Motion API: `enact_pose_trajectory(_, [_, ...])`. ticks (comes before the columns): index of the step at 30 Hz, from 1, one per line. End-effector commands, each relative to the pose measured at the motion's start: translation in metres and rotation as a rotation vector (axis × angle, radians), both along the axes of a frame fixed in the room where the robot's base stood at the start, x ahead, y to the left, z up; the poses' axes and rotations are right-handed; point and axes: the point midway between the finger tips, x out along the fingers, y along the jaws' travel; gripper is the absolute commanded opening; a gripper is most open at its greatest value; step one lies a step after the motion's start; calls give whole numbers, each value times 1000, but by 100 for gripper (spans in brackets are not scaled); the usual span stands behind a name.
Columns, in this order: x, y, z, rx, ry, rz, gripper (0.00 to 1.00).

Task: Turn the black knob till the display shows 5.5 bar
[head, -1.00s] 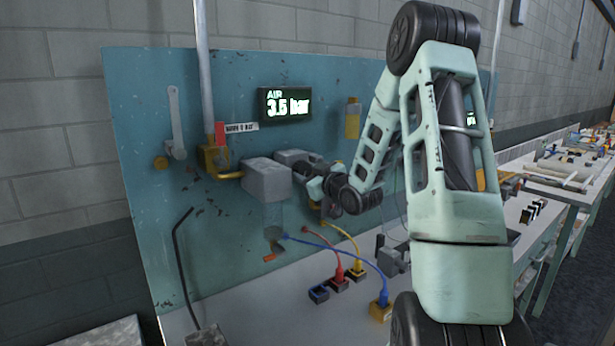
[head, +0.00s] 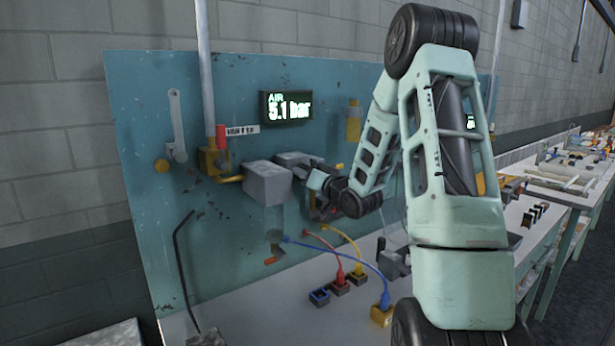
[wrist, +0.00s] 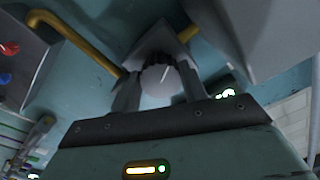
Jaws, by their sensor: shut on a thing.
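The display (head: 286,107) on the teal panel reads AIR 5.1 bar in the head view. In the wrist view my gripper (wrist: 160,88) has its two fingers on either side of a round knob with a grey face (wrist: 158,80) and a white pointer line. Its dark ribbed edge shows at the top, between the fingers. My gripper is shut on this knob. In the head view grey box-shaped parts (head: 268,184) stand in front of the panel, and the knob is hidden behind them and my wrist.
A yellow pipe (wrist: 80,42) runs to the knob's housing. Red, yellow and blue cables (head: 338,255) hang low in front of the panel to sockets on the bench. A black bent rod (head: 180,265) stands at the left. A grey block (wrist: 262,38) sits close at the upper right.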

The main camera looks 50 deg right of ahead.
Motion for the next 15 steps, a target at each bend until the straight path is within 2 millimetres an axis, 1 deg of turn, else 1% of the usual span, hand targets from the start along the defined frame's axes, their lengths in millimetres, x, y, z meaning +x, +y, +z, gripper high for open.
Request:
enact_pose_trajectory(6, [0, 0, -1, 67, -13, -1, 20])
enact_pose_trajectory(15, [0, 0, -1, 88, -18, -1, 20])
